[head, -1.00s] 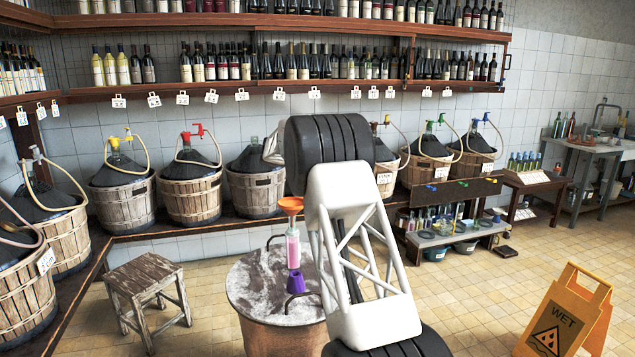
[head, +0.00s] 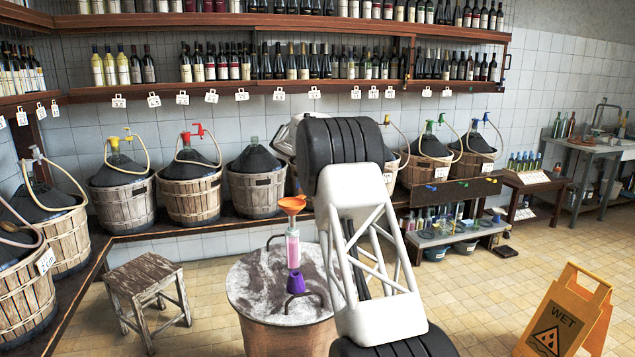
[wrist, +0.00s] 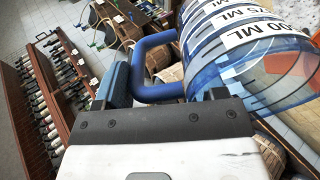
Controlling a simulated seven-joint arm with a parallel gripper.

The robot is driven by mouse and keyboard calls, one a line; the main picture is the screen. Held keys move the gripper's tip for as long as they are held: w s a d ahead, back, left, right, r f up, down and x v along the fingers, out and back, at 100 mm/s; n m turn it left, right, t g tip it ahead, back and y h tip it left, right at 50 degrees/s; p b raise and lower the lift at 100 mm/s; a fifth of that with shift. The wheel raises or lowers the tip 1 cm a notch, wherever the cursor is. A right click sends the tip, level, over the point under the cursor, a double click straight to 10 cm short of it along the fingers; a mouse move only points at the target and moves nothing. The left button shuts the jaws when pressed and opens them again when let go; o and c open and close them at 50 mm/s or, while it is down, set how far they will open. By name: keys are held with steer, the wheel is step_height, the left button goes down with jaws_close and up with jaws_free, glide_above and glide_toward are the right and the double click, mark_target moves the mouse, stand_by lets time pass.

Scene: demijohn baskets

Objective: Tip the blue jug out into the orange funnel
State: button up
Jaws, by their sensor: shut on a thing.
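The orange funnel (head: 292,205) sits at the top of a clear upright cylinder (head: 293,247) with pink contents. A purple funnel (head: 295,283) is below the cylinder. The blue jug (wrist: 262,70) is see-through, with white volume labels, and shows tilted at the upper right of the wrist view. My gripper (wrist: 160,92) is shut on the jug's blue handle (wrist: 150,65). In the head view my arm hides the gripper and jug. An orange patch shows through or behind the jug in the wrist view; I cannot tell what it is.
The funnel stack stands over a round marble-like tabletop (head: 255,295). A wooden stool (head: 148,285) is to its left. Basketed demijohns (head: 190,190) line the wall bench. A yellow wet-floor sign (head: 570,315) stands at the right. Floor between them is clear.

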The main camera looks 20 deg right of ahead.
steer(key=shift+w+d+g+y, duration=0.15)
steer(key=shift+d+y, duration=0.35)
steer(key=shift+y, duration=0.2)
steer(key=shift+w+d+g+y, duration=0.15)
steer(key=shift+d+y, duration=0.3)
steer(key=shift+y, duration=0.25)
steer(key=shift+d, duration=0.1)
steer(key=shift+w+d+r+g+y, duration=0.1)
steer(key=shift+d+r+g+y, duration=0.1)
steer(key=shift+y, duration=0.5)
steer(key=shift+d+r+g+y, duration=0.1)
steer(key=shift+r+g+y, duration=0.15)
steer(key=shift+y, duration=0.45)
steer(key=shift+w+d+r+g+y, duration=0.1)
steer(key=shift+r+g+y, duration=0.1)
steer(key=shift+y, duration=0.5)
steer(key=shift+f, duration=0.1)
steer(key=shift+s+f+y, duration=0.1)
steer(key=shift+f+y, duration=0.3)
steer(key=shift+y, duration=0.1)
steer(key=shift+a+f+g+y, duration=0.1)
steer(key=shift+f+g+y, duration=0.25)
steer(key=shift+f+y, duration=0.6)
steer(key=shift+r, duration=0.15)
